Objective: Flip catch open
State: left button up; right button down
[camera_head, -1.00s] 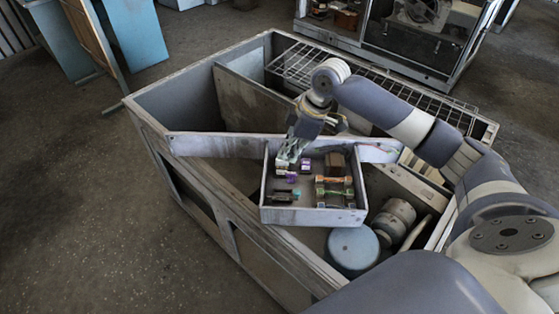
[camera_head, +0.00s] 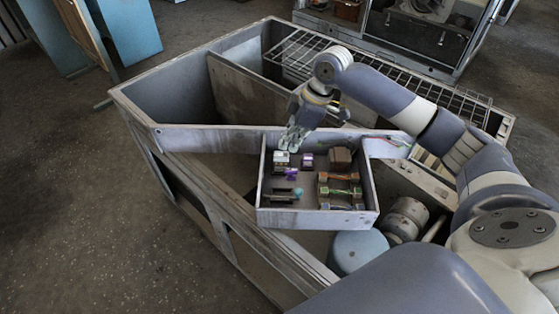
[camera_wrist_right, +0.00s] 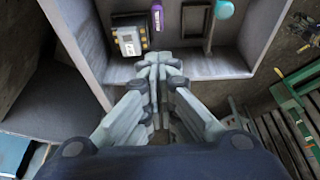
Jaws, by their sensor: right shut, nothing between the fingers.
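An open grey box (camera_head: 315,219) holds several small electrical parts. At its left are a white block (camera_head: 281,159), a purple part (camera_head: 307,160) and a dark lever-like part (camera_head: 281,196) with a teal knob (camera_head: 298,192). I cannot tell which one bears the catch. The right wrist view shows the white block (camera_wrist_right: 128,41), a purple part (camera_wrist_right: 156,17) and the teal knob (camera_wrist_right: 224,9). My right gripper (camera_head: 292,146) is shut and empty at the box's far left wall, just beyond the white block. It appears apart from the block in the right wrist view (camera_wrist_right: 155,66). My left gripper is not in view.
The box sits in a large grey open housing (camera_head: 190,138) with raised walls. A wire grille (camera_head: 400,78) lies at its far side. A blue-grey cylinder (camera_head: 356,252) and a motor-like part (camera_head: 404,218) stand near the box. A brown block (camera_head: 340,159) is inside the box.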

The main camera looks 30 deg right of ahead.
aim_at(286, 169)
jog(key=p+x, duration=0.2)
jog(key=x, duration=0.7)
jog(key=shift+w, duration=0.1)
jog(key=shift+w+a+f, duration=0.1)
jog(key=shift+w+f, duration=0.05)
jog(key=shift+f, duration=0.4)
jog(key=shift+s+d+p, duration=0.4)
jog(key=shift+d, duration=0.25)
jog(key=shift+s+d+p, duration=0.35)
jog(key=shift+s+d, duration=0.05)
jog(key=shift+d, duration=0.25)
jog(key=v, duration=1.2)
